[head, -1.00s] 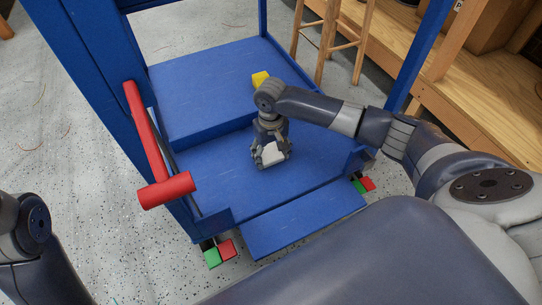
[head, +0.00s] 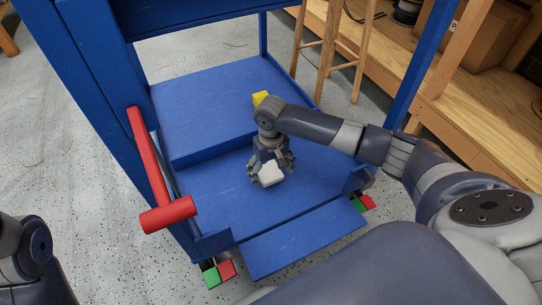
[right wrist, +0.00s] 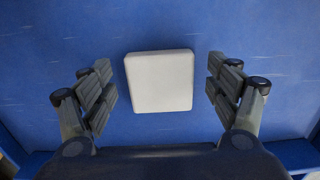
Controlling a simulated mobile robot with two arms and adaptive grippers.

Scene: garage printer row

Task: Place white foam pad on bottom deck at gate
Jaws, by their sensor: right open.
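The white foam pad (head: 271,174) lies on the blue bottom deck (head: 205,195), near its front part, behind the lowered front flap (head: 305,238) at the gate opening. My right gripper (head: 270,170) points down over the pad with its fingers apart. In the right wrist view the pad (right wrist: 160,82) sits between the open fingers of the right gripper (right wrist: 160,90), with a gap of blue deck on each side. Neither finger touches it there. Part of my left arm shows at the lower left of the head view; its gripper is out of view.
A raised blue platform (head: 200,108) stands behind the deck, with a yellow block (head: 260,98) near the wrist of my right arm. A red handle (head: 167,214) is at the left. Blue posts frame the rack. A wooden stool (head: 325,50) and bench stand behind.

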